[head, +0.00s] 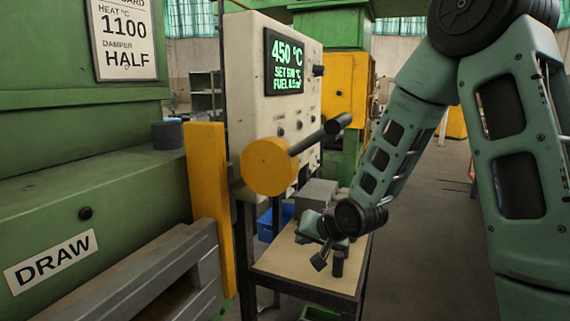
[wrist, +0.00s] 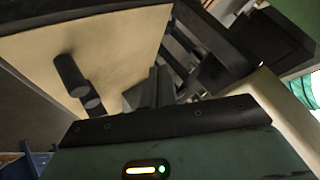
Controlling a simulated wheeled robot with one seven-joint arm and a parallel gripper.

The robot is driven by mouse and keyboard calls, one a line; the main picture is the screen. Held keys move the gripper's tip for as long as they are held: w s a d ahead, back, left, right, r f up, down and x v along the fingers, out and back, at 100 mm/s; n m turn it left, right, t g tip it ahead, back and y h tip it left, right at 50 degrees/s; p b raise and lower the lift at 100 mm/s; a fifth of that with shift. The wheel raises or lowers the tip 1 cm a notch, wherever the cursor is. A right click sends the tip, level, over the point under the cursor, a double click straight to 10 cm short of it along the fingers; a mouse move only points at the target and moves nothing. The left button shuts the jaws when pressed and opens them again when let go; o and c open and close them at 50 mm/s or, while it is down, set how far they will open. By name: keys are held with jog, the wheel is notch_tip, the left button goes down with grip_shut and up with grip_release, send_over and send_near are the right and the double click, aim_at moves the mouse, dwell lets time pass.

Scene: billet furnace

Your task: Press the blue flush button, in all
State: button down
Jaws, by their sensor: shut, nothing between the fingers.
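No blue flush button can be made out in either view. A cream control panel (head: 257,115) with a green-lit display (head: 285,62) stands left of my arm. Small dark controls (head: 299,125) on its face are too small to tell by colour. My gripper (head: 322,258) is shut and empty, low over a small tan-topped table (head: 300,270) and below the panel's controls. In the wrist view the shut fingers (wrist: 160,88) point toward a cream surface, with dark cylinders (wrist: 78,85) beside them.
A yellow round-ended lever (head: 268,166) with a dark handle juts in front of the panel. A yellow post (head: 208,205) and green furnace body (head: 75,180) stand at left. A grey block (head: 318,192) sits on the table; a blue bin (head: 275,222) is behind. Floor at right is clear.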

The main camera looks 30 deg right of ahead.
jog(key=w+d+r+m+t+y, duration=0.1)
jog(key=w+d+r+m+t, duration=0.2)
jog(key=w+r+m+t, duration=0.35)
jog(key=s+d+r+m+t+h, duration=0.1)
jog(key=d+r+m+t+h, duration=0.2)
jog(key=d+r+m+t, duration=0.3)
jog(key=d+r+m, duration=0.1)
jog(key=m, duration=0.2)
jog(key=shift+s+d+r+t, duration=0.3)
jog(key=shift+d+r+t, duration=0.05)
jog(key=shift+r, duration=0.05)
jog(key=shift+w+a, duration=0.1)
jog(key=w+a+b, duration=0.1)
jog(key=w+a, duration=0.4)
jog(key=w, duration=0.1)
jog(key=shift+w+a, duration=0.15)
jog(key=shift+w, duration=0.25)
dwell(1.1)
jog(key=shift+w+a, duration=0.25)
jog(key=shift+w, duration=0.05)
